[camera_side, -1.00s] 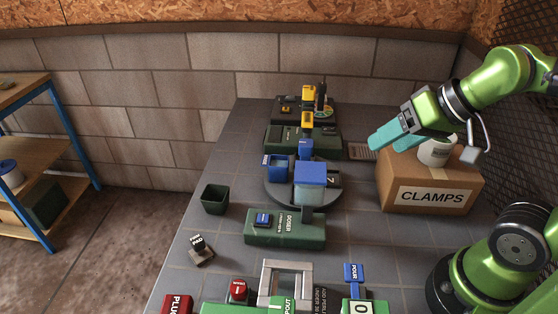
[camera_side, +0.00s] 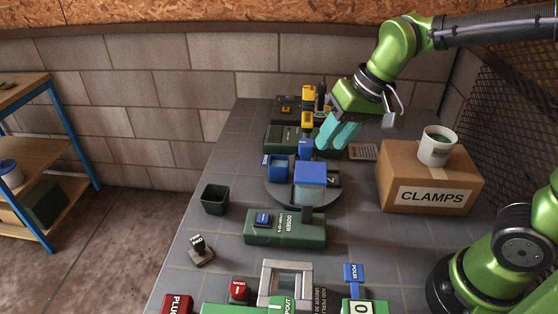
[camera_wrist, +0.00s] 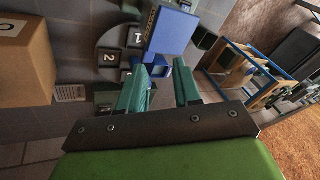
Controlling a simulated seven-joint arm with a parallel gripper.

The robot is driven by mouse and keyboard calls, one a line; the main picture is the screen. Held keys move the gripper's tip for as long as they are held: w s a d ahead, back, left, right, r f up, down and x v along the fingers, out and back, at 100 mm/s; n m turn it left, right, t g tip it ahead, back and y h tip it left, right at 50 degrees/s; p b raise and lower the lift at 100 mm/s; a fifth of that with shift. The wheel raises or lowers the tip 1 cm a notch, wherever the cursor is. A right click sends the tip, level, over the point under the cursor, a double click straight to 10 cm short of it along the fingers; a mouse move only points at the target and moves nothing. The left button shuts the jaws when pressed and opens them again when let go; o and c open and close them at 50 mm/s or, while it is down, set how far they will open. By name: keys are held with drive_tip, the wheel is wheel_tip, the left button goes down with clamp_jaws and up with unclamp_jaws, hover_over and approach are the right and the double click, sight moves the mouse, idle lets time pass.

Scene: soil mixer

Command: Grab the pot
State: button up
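A small, dark green square pot (camera_side: 215,199) stands upright on the left side of the grey table, with nothing visible in it. A dark green shape right of the blue box in the wrist view may be the same pot, but I cannot tell for certain. My gripper (camera_side: 332,146) is in the air above the back of the turntable, to the right of and behind the pot. In the wrist view my gripper (camera_wrist: 165,72) has its two teal fingers apart with nothing between them.
The turntable (camera_side: 273,192) carries blue bins (camera_side: 310,174). A green doser (camera_side: 285,229) stands in front of it. A cardboard CLAMPS box (camera_side: 432,176) with a white mug (camera_side: 436,149) on top is at right. A small lever switch (camera_side: 201,252) sits near the table's left edge.

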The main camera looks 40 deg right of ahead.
drive_tip(key=w+a+f+m+g, duration=0.1)
drive_tip(key=w+a+f+g, duration=0.15)
drive_tip(key=w+a, duration=0.5)
drive_tip(key=m+h, duration=0.2)
drive_tip(key=m, duration=0.4)
approach(227, 193)
drive_tip(key=f, duration=0.6)
drive_tip(key=shift+w+a+f, duration=0.2)
drive_tip(key=shift+a+f, duration=0.05)
drive_tip(key=shift+a, duration=0.15)
drive_tip(key=shift+w+f, duration=0.25)
drive_tip(key=shift+f, duration=1.1)
drive_tip(key=shift+w+f, duration=0.2)
drive_tip(key=shift+f, duration=1.1)
drive_tip(key=shift+c, duration=0.5)
clamp_jaws()
